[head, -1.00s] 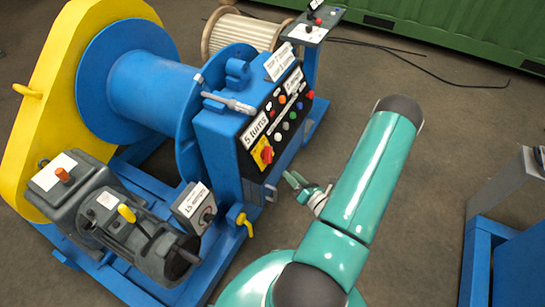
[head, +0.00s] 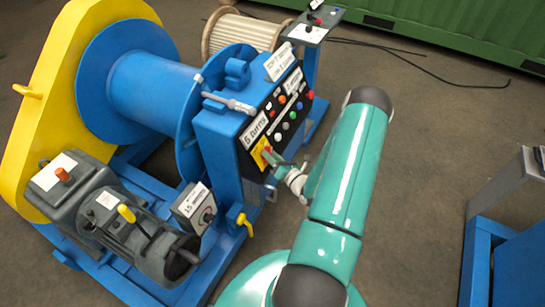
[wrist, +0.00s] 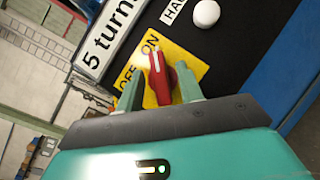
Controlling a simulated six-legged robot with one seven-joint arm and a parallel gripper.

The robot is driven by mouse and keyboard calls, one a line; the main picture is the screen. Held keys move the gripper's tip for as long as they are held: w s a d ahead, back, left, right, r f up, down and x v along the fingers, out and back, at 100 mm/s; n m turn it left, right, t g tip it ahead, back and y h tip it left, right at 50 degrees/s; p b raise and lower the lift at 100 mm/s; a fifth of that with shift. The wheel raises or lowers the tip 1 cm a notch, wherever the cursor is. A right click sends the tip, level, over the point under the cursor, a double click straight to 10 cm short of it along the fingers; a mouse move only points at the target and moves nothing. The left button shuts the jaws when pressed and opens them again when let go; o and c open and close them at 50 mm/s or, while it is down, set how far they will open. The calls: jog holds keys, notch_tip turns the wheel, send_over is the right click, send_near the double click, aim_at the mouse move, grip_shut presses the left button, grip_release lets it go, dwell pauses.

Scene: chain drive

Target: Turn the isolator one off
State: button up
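The isolator is a red rotary handle (wrist: 158,75) on a yellow plate (wrist: 185,62) marked OFF and ON. In the wrist view the handle's white line points toward the ON side. My gripper (wrist: 160,88) is open, with one green finger on each side of the handle. I cannot tell whether either finger touches it. In the head view my gripper (head: 276,160) is at the yellow plate (head: 260,153) on the lower part of the black control panel (head: 285,112) and hides much of the red handle.
A white knob (wrist: 206,13) and a "5 turns" label (wrist: 108,35) are close by in the wrist view. A grey box with a dial (head: 195,208) and a yellow valve lever (head: 245,224) stand below the panel.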

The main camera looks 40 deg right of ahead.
grip_shut()
jog(key=shift+n+y, duration=0.3)
jog(key=shift+n, duration=0.3)
jog(key=n+g+y, duration=0.1)
jog(key=n+y, duration=0.3)
jog(key=n, duration=0.4)
jog(key=n+g+y, duration=0.2)
jog(key=n+y, duration=0.2)
jog(key=n, duration=0.4)
jog(key=d+n+g+y, duration=0.1)
jog(key=n+y, duration=0.3)
jog(key=n, duration=0.4)
jog(key=shift+w+f+g+y, duration=0.1)
jog(key=shift+g+y, duration=0.3)
jog(key=shift+o, duration=0.7)
grip_release()
